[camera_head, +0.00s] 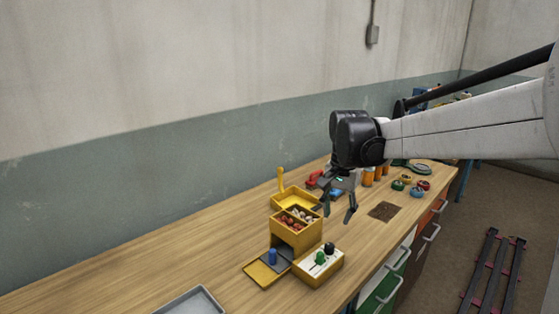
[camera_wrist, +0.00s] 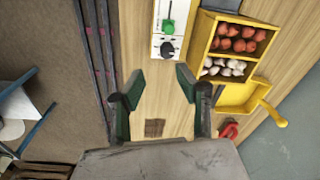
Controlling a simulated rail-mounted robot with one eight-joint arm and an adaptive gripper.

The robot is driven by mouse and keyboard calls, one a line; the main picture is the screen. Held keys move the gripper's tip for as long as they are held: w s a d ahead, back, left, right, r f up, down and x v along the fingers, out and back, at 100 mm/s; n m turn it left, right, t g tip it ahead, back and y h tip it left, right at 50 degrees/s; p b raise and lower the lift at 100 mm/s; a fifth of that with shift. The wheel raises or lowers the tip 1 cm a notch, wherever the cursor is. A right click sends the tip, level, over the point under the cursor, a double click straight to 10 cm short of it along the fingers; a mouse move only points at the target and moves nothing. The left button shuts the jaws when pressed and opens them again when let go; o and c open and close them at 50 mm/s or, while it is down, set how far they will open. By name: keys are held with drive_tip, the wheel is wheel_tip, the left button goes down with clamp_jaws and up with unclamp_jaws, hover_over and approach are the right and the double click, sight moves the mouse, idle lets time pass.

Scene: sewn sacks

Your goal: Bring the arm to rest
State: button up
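My gripper (camera_head: 338,204) hangs from the arm above the workbench in the head view, to the right of a yellow two-section box (camera_head: 297,238). Its two fingers are apart with nothing between them; in the wrist view the open gripper (camera_wrist: 161,88) shows bare bench top between its fingers. The arm reaches in from the right of the head view, above the bench. The yellow box (camera_wrist: 212,45) in the wrist view holds reddish pieces (camera_wrist: 236,38) and whitish pieces (camera_wrist: 223,67).
A white panel (camera_head: 317,264) with green and black knobs stands beside the box. A yellow scoop-like tray (camera_head: 296,197), a brown patch (camera_head: 384,210), several colored rings (camera_head: 410,186) and a grey tray (camera_head: 192,302) are on the bench.

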drive_tip(key=s+r+n+t, duration=0.3)
drive_tip(key=s+r, duration=0.1)
drive_tip(key=s, duration=1)
drive_tip(key=s+f+n+t, duration=0.3)
drive_tip(key=s+f, duration=0.1)
drive_tip(key=s, duration=0.8)
drive_tip(key=shift+s+f+n, duration=0.2)
drive_tip(key=shift+s+n, duration=0.05)
drive_tip(key=shift+n, duration=0.15)
drive_tip(key=shift+d, duration=0.1)
